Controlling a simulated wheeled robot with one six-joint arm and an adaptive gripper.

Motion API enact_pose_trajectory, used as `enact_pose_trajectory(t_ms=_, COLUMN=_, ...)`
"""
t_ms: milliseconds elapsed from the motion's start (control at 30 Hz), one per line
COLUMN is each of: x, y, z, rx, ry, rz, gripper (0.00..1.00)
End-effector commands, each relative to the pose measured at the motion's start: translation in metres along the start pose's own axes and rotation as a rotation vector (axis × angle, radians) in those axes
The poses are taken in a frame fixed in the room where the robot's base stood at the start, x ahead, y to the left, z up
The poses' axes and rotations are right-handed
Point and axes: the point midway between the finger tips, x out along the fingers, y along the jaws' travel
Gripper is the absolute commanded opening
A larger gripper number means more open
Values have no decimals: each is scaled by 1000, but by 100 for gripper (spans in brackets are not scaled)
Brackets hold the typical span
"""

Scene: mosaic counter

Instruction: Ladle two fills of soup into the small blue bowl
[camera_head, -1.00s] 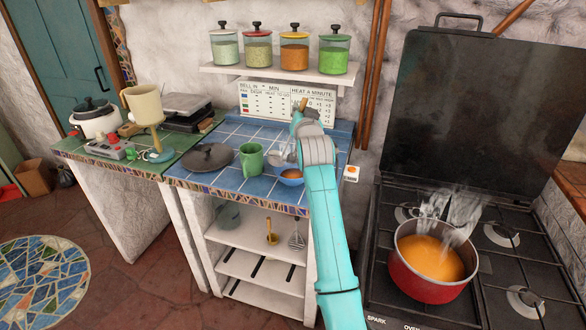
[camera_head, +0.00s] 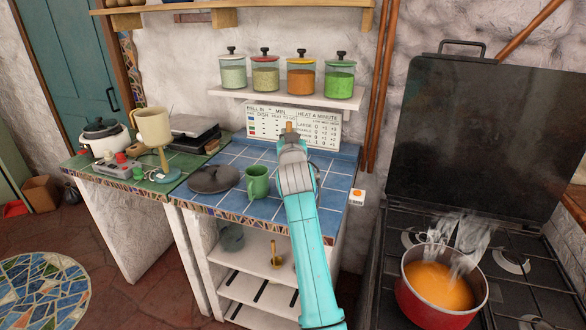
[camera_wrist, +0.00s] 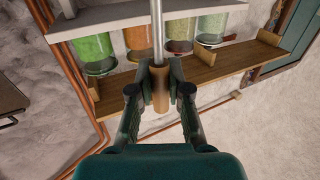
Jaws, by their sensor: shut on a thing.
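My gripper (camera_wrist: 159,78) is shut on the wooden grip (camera_wrist: 160,97) of the ladle in the wrist view. The ladle's metal rod (camera_wrist: 157,22) runs up out of that frame. In the head view the grip's end (camera_head: 289,127) shows above my wrist, over the blue-tiled counter (camera_head: 228,208). The ladle's scoop is hidden or too unclear to tell. The small blue bowl is hidden behind my arm now. A red pot (camera_head: 428,314) of orange soup (camera_head: 440,287) steams on the stove at the right.
A green mug (camera_head: 257,183) and a dark lid (camera_head: 213,179) stand on the counter left of my arm. A shelf of jars (camera_head: 300,97) and a chart (camera_head: 318,130) are behind. The stove's raised black cover (camera_head: 460,130) stands behind the pot.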

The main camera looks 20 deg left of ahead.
Motion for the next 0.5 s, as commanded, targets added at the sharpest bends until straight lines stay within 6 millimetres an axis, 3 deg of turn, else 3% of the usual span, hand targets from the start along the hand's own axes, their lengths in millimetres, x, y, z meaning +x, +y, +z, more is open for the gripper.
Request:
enact_pose_trajectory(t_ms=167, x=-25, y=60, z=-3, rx=1, ry=3, rz=68, gripper=0)
enact_pose_trajectory(t_ms=267, x=-49, y=105, z=-5, rx=2, ry=3, rz=122, gripper=0)
enact_pose_trajectory(t_ms=500, x=-125, y=201, z=-13, rx=1, ry=4, rz=248, gripper=0)
